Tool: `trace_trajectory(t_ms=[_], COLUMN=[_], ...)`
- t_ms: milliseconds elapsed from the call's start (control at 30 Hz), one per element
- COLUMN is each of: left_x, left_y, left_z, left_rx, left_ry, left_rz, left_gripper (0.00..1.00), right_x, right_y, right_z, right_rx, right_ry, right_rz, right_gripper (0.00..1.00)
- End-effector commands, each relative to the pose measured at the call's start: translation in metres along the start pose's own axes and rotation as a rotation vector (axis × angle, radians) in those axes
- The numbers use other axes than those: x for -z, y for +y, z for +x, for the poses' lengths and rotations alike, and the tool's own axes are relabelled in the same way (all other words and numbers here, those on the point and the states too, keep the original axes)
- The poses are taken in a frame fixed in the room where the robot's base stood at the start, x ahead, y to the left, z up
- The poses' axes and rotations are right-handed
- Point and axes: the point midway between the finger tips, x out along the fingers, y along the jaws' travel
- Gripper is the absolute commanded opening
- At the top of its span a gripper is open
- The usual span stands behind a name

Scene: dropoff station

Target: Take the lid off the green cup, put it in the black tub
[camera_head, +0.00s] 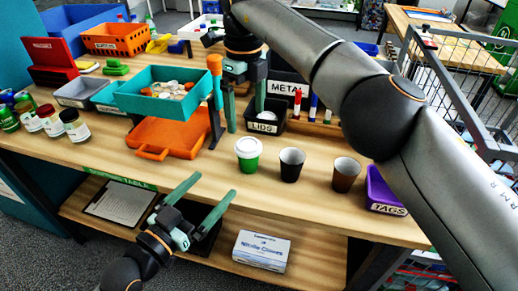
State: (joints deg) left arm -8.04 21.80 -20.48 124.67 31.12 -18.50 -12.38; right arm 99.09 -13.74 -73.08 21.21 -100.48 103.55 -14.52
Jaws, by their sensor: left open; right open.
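The green cup (247,163) stands upright on the table with a white lid (248,146) on top. The black tub (281,124), labelled LIDS, stands just behind it; something pale shows inside. My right gripper (245,119) points down, open and empty, behind the cup. One finger hangs left of the tub and the other overlaps its left part in the picture; I cannot tell whether it touches. My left gripper (215,184) is open and empty in front of the table edge, lower left of the cup.
A black cup (291,166), a brown cup (346,175) and a purple TAGS bin (382,190) stand to the right. A teal bin (150,102), an orange case (165,138) and an orange-handled tool (215,88) are left of my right gripper. A METAL bin (289,77) is behind.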

Motion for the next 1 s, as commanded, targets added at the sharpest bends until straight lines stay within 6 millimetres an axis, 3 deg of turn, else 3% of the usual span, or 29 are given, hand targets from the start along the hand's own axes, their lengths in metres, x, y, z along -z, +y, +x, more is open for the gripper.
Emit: trace_trajectory(t_ms=[233,700,1000], left_x=[0.001,0.001,0.000], left_y=[0.000,0.001,0.001], left_z=[0.013,0.099,0.124], left_rx=[0.000,-0.001,-0.001], left_ry=[0.003,0.002,0.001], left_rz=[-0.001,-0.001,0.000], left_gripper=[1.00,1.00,1.00], right_x=[0.000,0.000,0.000], right_y=[0.000,0.000,0.000], right_z=[-0.001,-0.001,0.000], right_rx=[0.003,0.002,0.002], right_ry=[0.000,0.000,0.000], right_rz=[0.001,0.001,0.001], right_gripper=[1.00,1.00,1.00])
